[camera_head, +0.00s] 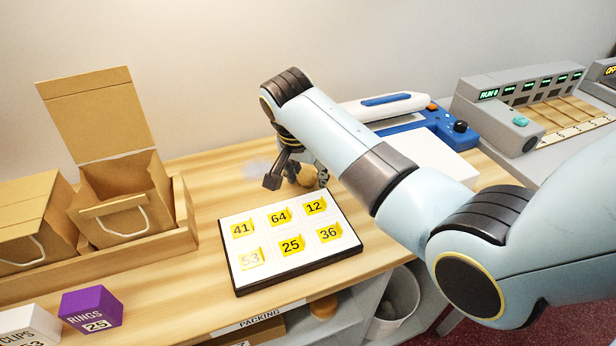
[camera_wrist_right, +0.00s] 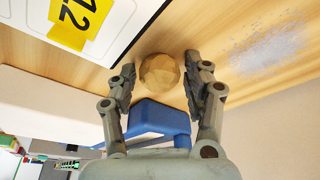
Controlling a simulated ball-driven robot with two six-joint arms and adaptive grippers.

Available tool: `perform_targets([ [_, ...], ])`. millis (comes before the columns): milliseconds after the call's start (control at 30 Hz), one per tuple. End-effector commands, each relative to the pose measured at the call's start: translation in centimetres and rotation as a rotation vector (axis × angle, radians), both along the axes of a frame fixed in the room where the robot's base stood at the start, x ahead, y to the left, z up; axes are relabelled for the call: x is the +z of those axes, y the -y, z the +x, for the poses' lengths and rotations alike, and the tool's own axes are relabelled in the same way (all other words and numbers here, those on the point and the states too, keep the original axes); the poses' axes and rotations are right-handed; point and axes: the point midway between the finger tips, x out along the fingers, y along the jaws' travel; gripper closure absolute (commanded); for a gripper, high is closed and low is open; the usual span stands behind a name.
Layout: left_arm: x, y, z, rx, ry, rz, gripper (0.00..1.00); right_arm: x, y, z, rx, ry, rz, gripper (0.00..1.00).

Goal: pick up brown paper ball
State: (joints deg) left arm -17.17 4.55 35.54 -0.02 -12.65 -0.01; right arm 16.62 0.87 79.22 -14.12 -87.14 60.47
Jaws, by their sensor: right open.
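The brown paper ball (camera_wrist_right: 160,72) is a crumpled, faceted tan ball on the wooden counter. My right gripper (camera_wrist_right: 160,80) is open, with one finger on each side of the ball in the right wrist view. Whether the fingers touch it cannot be told. In the head view the ball (camera_head: 307,179) is partly hidden by my right gripper (camera_head: 297,180), behind the numbered board. My left gripper is not in view.
The white board (camera_head: 262,222) with yellow number tags lies just in front of the ball. A blue and white device (camera_head: 428,122) stands behind my right arm. A bluish-white speckled patch (camera_wrist_right: 268,48) lies beside the gripper.

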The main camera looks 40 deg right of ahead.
Motion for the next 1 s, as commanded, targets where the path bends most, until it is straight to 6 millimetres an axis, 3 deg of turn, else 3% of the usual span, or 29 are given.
perform_targets([
  [133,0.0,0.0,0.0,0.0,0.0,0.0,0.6,0.1,0.0,0.0,0.0,0.001,0.0,0.5],
  [333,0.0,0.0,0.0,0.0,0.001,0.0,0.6,0.1,0.0,0.0,0.0,0.001,0.0,0.73],
  [767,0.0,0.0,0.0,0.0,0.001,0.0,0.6,0.4,0.0,0.1,-0.001,0.002,0.0,0.73],
  [1000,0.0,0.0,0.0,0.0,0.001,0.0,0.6,3.3,0.0,0.1,-0.001,0.005,0.0,0.73],
])
